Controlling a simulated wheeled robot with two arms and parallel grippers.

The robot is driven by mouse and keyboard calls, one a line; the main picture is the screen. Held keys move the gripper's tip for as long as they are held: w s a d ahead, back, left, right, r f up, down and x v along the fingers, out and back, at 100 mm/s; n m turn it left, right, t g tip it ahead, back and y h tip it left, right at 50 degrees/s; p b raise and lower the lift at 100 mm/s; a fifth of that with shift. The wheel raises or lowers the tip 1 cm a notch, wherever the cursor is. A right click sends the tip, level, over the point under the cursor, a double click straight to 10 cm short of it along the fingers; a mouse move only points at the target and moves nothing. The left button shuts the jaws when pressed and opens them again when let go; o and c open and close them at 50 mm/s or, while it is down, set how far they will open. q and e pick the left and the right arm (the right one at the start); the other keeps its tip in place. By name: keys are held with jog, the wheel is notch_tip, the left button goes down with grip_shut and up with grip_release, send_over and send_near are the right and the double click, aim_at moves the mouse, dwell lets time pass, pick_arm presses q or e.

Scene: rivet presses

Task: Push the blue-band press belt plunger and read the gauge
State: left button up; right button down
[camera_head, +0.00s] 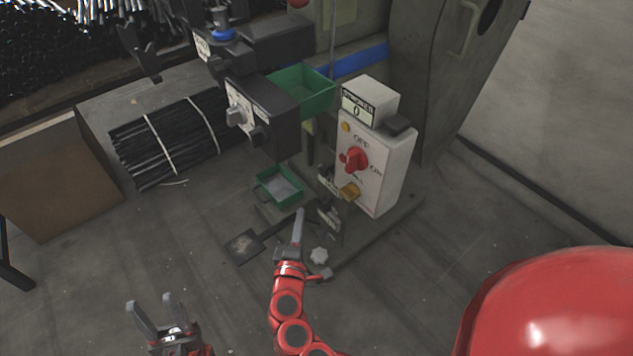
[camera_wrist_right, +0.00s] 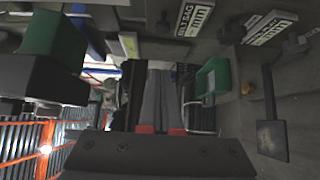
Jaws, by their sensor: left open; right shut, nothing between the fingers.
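The press with the blue band (camera_head: 352,62) stands at top centre; the band runs across its grey-green body. A white control box (camera_head: 377,165) on it has a red rotary switch (camera_head: 354,160), and a labelled counter box (camera_head: 369,100) sits on top. I cannot single out the belt plunger or a gauge dial. My right gripper (camera_head: 298,226) is shut and empty, pointing towards the press's lower front, left of the control box. Its closed fingers (camera_wrist_right: 160,98) fill the middle of the right wrist view. My left gripper (camera_head: 152,312) is open and empty at the bottom left, away from the press.
A small green tray (camera_head: 279,187) sits low near the press, and a larger green bin (camera_head: 304,90) is above it. A dark box with knobs (camera_head: 262,115) juts out. A foot pedal (camera_head: 244,247) lies on the floor. Bundled black rods (camera_head: 170,138) are left. The lower-left floor is clear.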

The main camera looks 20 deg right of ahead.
aim_at(324, 175)
jog(key=shift+s+d+b+x, duration=0.25)
jog(key=shift+d+x, duration=0.2)
jog(key=shift+x, duration=1.6)
jog(key=shift+s+d+b+x, duration=0.15)
jog(key=shift+d+b+x, duration=0.2)
jog(key=shift+x, duration=1.75)
jog(key=shift+s+d+b+x, duration=0.25)
jog(key=shift+d+x, duration=0.25)
jog(key=shift+x, duration=1.55)
jog(key=shift+w+d, duration=0.1)
jog(key=shift+w+d, duration=0.2)
jog(key=shift+d, duration=0.3)
jog(key=shift+w+d, duration=0.15)
jog(key=shift+d, duration=0.35)
